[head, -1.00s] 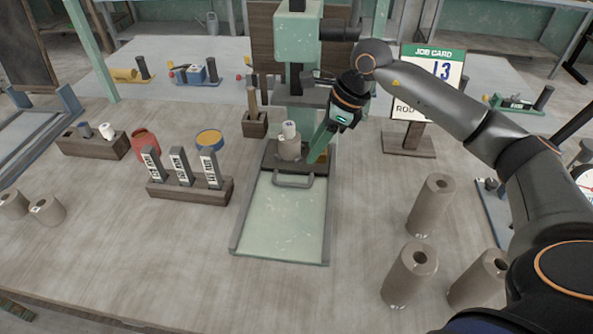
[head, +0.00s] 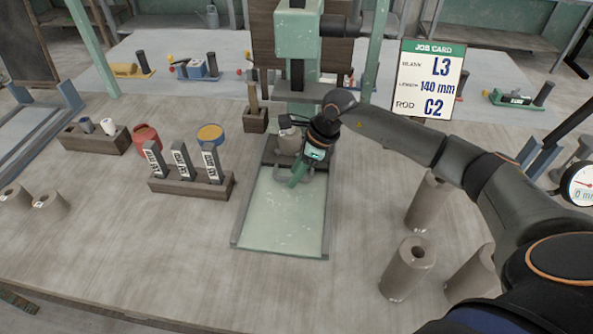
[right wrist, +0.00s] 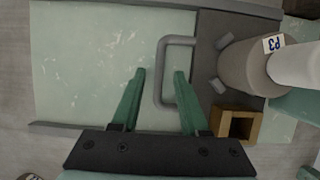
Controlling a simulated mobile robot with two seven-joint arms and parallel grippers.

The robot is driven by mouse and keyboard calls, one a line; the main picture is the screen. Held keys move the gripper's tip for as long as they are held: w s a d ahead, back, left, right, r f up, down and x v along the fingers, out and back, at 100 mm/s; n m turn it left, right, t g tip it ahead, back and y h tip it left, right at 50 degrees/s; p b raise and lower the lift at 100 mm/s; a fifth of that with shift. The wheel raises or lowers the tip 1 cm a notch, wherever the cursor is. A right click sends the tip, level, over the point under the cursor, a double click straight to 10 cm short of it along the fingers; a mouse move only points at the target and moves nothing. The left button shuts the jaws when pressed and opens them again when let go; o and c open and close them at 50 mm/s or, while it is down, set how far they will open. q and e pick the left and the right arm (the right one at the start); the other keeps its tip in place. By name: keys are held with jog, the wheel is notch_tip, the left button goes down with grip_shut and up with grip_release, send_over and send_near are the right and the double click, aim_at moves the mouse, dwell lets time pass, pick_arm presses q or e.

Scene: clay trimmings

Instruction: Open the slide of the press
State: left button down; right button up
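The green press (head: 298,35) stands at the back of the table, with a pale green bed (head: 285,225) running forward from it. The slide (right wrist: 208,50) is a dark plate at the press end of the bed, with a grey U-shaped handle (right wrist: 160,75) on its front. A brown cylinder labelled P3 (right wrist: 245,68) with a white top stands on the slide. My right gripper (head: 294,184) is open at the handle; it also shows in the right wrist view (right wrist: 159,72), with the handle's bar between its fingertips. Contact is not visible. My left gripper is out of view.
A small square wooden socket (right wrist: 237,123) sits beside the cylinder. A rack with labelled blocks (head: 190,185) stands left of the bed. Several brown cylinders (head: 408,270) stand at the right. A job card (head: 430,80) stands behind. The table in front of the bed is clear.

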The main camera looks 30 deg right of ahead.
grip_shut()
dwell(1.3)
